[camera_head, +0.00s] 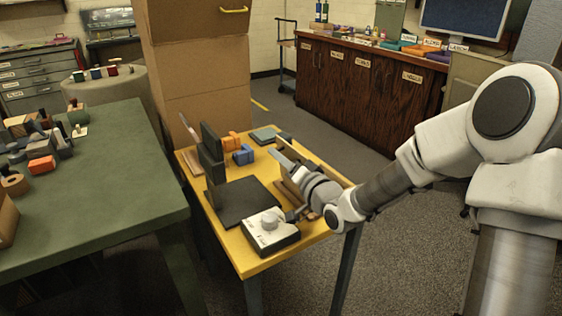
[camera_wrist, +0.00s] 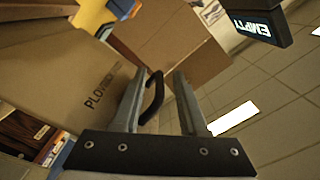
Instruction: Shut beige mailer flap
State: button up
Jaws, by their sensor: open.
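In the wrist view a large beige panel (camera_wrist: 65,75) with black letters starting "PLO" fills the left side. A flat brown panel (camera_wrist: 185,45) stands beyond my fingers at an angle to it. These look like the mailer and its flap, but I cannot be sure. A black curved loop (camera_wrist: 154,97) shows between my fingers; I cannot tell what it is fixed to. My gripper (camera_wrist: 159,76) is open, with nothing clamped. In the head view my gripper (camera_head: 281,156) is over the right side of the yellow table; no mailer is clearly recognisable there.
The yellow table (camera_head: 255,267) holds a black mat (camera_head: 240,198), a white-topped box with a knob (camera_head: 270,228), a dark upright bracket (camera_head: 211,150) and blue and orange blocks (camera_head: 243,155). A cluttered green table (camera_head: 120,190) stands left. A black "EMPTY" sign (camera_wrist: 258,25) shows upper right.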

jog(key=shift+w+a, duration=0.1)
jog(key=shift+c, duration=0.3)
grip_shut()
dwell(1.2)
